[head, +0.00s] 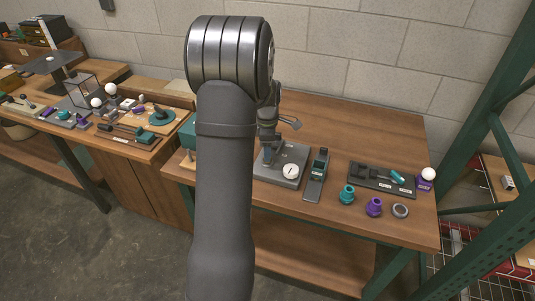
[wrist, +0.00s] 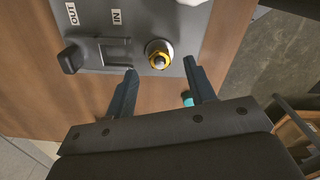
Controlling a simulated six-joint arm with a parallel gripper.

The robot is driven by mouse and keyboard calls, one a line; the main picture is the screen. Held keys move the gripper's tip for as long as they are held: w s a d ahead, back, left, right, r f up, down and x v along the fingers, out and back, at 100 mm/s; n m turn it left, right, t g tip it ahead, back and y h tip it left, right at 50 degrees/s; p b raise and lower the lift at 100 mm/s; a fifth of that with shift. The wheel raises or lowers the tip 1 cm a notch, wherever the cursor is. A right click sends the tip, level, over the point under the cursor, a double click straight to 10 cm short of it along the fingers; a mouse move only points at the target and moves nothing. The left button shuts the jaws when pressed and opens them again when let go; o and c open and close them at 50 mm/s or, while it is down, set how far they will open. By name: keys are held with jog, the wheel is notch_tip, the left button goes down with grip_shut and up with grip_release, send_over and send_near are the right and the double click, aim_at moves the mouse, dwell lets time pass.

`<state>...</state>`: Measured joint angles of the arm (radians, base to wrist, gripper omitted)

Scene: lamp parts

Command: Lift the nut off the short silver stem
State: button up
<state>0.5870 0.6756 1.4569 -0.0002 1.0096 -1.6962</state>
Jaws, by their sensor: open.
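In the wrist view, a yellow-gold nut (wrist: 158,52) sits around a short silver stem (wrist: 159,62) with a dark centre. The stem rises from a dark grey board (wrist: 100,22) marked OUT and IN. My gripper (wrist: 160,65) is open, with one finger to the left and one to the right of the nut.
A black handle-like part (wrist: 72,55) stands on the board's left. A teal thing (wrist: 187,98) is partly hidden by the right finger. In the head view, teal (head: 347,194) and purple (head: 374,206) parts and a grey ring (head: 400,210) lie near the table's front edge.

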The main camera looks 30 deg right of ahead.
jog(key=shift+f, duration=1.4)
jog(key=shift+c, duration=0.2)
grip_shut()
jog(key=shift+r, duration=0.85)
jog(key=shift+r, duration=1.5)
jog(key=shift+r, duration=2)
